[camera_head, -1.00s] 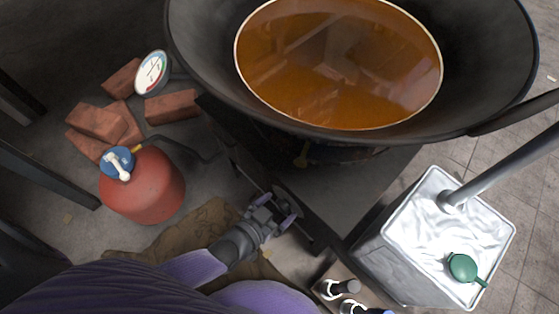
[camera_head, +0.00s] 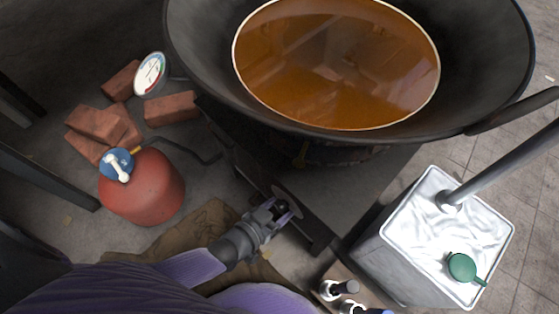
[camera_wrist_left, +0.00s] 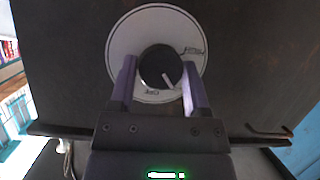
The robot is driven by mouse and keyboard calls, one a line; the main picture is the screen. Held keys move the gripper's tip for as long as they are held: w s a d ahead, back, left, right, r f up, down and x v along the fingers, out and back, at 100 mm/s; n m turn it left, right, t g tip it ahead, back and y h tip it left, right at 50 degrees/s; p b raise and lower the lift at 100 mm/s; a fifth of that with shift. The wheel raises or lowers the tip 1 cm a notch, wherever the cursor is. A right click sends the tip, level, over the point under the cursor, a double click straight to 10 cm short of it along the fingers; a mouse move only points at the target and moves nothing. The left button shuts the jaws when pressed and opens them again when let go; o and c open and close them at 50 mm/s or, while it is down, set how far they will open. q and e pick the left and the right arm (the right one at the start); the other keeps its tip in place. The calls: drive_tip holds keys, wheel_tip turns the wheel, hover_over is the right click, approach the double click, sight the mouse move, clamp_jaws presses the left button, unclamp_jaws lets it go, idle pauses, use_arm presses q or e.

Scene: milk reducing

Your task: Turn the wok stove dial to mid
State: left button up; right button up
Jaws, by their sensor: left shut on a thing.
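The stove dial is a round black knob (camera_wrist_left: 158,66) on a white disc (camera_wrist_left: 122,45) with printed marks, on the dark front panel of the wok stove. The knob's pale pointer line slants toward the lower right in the left wrist view; the print is too small to read. My left gripper (camera_head: 282,213) is at the dial on the stove's front. In the left wrist view, its purple fingers (camera_wrist_left: 160,85) stand on either side of the knob, shut on it. In the head view the fingers partly hide the dial. My right gripper is not in view.
A large wok (camera_head: 490,50) of brown liquid sits on the stove. A red gas tank (camera_head: 148,188), bricks (camera_head: 172,108) and a gauge (camera_head: 150,73) are at left.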

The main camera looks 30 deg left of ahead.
use_arm(q)
drive_tip(key=n+h, duration=0.2)
drive_tip(key=shift+n+g, duration=0.3)
drive_tip(key=shift+n, duration=0.1)
drive_tip(key=shift+n+h, duration=0.8)
drive_tip(key=shift+n, duration=0.2)
drive_tip(key=shift+d, duration=0.1)
drive_tip(key=o, duration=1.3)
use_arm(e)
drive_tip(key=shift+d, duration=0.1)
use_arm(q)
drive_tip(key=shift+a, duration=0.2)
drive_tip(key=shift+s+a+r, duration=0.15)
drive_tip(key=shift+s+r, duration=0.1)
drive_tip(key=shift+p+v, duration=2.05)
drive_tip(key=shift+v, duration=2.55)
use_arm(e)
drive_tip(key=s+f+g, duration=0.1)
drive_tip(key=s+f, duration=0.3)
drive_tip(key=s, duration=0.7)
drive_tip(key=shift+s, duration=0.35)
